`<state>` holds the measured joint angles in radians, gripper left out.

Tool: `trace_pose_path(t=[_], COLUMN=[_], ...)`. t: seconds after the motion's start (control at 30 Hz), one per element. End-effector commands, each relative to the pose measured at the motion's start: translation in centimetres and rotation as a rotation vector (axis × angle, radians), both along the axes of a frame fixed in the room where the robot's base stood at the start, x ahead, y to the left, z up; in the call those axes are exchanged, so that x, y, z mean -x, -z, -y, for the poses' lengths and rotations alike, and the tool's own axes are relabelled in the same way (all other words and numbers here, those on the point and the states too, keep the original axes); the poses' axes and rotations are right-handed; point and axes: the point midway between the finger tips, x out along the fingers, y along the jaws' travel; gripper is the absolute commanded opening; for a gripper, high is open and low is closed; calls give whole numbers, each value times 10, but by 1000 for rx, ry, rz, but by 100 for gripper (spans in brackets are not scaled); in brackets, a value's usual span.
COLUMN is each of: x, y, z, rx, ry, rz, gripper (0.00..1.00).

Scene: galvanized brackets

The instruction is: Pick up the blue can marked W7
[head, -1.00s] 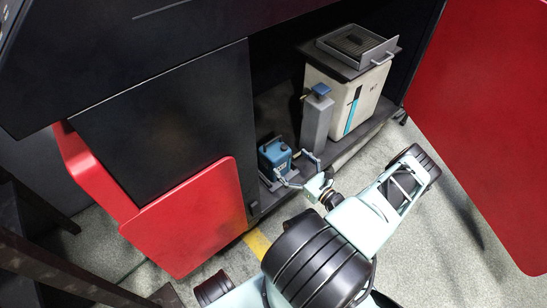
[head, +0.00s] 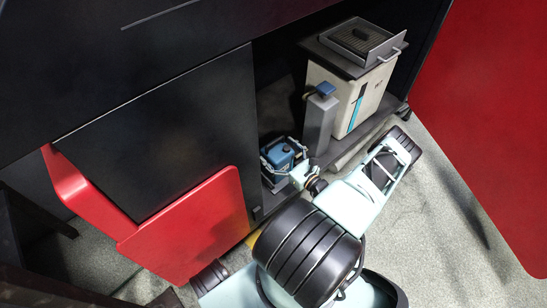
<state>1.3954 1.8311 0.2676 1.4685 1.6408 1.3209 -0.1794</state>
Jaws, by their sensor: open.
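The blue can (head: 279,157) is a small blue box-shaped container with a dark cap on top. It stands on the dark lower shelf inside the open cabinet, just right of the black panel. My gripper (head: 284,153) is open, with one finger at the can's left side and the other at its right. Whether the fingers touch the can cannot be told. The can's lower front is partly hidden by my gripper and wrist. No W7 marking is legible at this size.
A grey post with a blue top (head: 319,121) stands close right of the can. Behind it is a white bin (head: 346,96) with a grey tray (head: 362,42) on top. Red doors (head: 187,228) flank the cabinet at left and right (head: 492,120). The floor to the right is clear.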

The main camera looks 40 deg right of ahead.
Motion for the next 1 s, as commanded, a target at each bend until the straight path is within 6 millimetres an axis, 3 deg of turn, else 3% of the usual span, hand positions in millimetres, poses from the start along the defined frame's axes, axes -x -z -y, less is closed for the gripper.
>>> trace_pose_path(t=[0.17, 0.83, 1.0], x=[0, 0, -1], y=[0, 0, -3], z=[0, 0, 1], rx=[0, 0, 1], ry=[0, -1, 0], rz=[0, 0, 8], gripper=[91, 17, 14])
